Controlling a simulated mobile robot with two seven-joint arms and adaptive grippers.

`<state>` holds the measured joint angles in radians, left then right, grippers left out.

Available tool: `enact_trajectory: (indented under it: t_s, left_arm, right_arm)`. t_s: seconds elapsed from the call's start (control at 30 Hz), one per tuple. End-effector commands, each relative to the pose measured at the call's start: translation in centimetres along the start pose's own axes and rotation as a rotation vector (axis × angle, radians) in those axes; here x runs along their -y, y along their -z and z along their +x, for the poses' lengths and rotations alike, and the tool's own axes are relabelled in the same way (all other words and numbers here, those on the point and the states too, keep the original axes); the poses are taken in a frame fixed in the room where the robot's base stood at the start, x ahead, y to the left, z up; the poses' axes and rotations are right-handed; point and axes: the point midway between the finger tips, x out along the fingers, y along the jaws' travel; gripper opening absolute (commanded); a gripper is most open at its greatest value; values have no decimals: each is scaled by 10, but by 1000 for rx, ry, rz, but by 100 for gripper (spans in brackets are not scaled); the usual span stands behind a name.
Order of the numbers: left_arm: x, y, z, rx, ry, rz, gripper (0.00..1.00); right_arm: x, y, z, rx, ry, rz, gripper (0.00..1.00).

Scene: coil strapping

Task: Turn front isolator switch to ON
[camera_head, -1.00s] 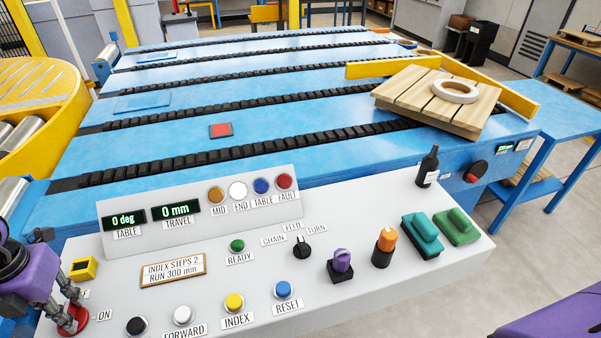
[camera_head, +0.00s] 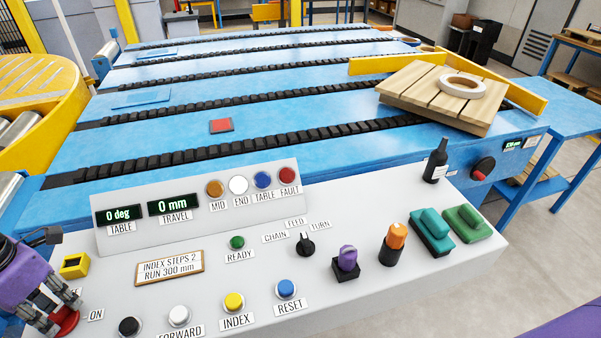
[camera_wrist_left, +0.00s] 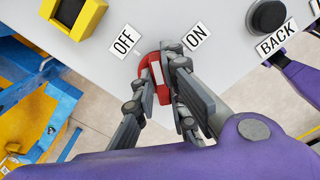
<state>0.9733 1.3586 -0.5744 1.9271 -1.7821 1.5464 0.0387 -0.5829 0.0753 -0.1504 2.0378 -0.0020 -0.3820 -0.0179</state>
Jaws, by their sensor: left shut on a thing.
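The front isolator switch is a red rotary knob (camera_head: 66,323) at the panel's left front corner. It also shows in the left wrist view (camera_wrist_left: 146,73), with a white mark on its handle and the OFF label (camera_wrist_left: 125,41) and ON label (camera_wrist_left: 197,38) beyond it. The white mark appears to point between the two labels; its exact setting is hard to tell. My left gripper (camera_head: 52,306) is shut on the knob, and its fingers hide part of it. My right gripper is not in view.
A yellow-framed button box (camera_head: 74,265) sits just behind the switch. A black button (camera_head: 130,327) and white FORWARD button (camera_head: 179,315) stand to its right. Displays (camera_head: 147,212) read 0 deg and 0 mm. A wooden pallet with a ring (camera_head: 440,95) rests on the blue conveyor.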

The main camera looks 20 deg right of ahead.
Motion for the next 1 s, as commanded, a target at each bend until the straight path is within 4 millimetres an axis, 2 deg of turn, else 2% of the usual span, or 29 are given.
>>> enact_trajectory:
  t_s: [0.5, 1.0]
  left_arm:
    - [2, 1, 2, -2, -1, 491, 0]
    - [4, 2, 1, -1, -1, 860, 0]
  right_arm:
    - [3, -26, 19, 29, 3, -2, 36]
    - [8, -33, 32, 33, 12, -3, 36]
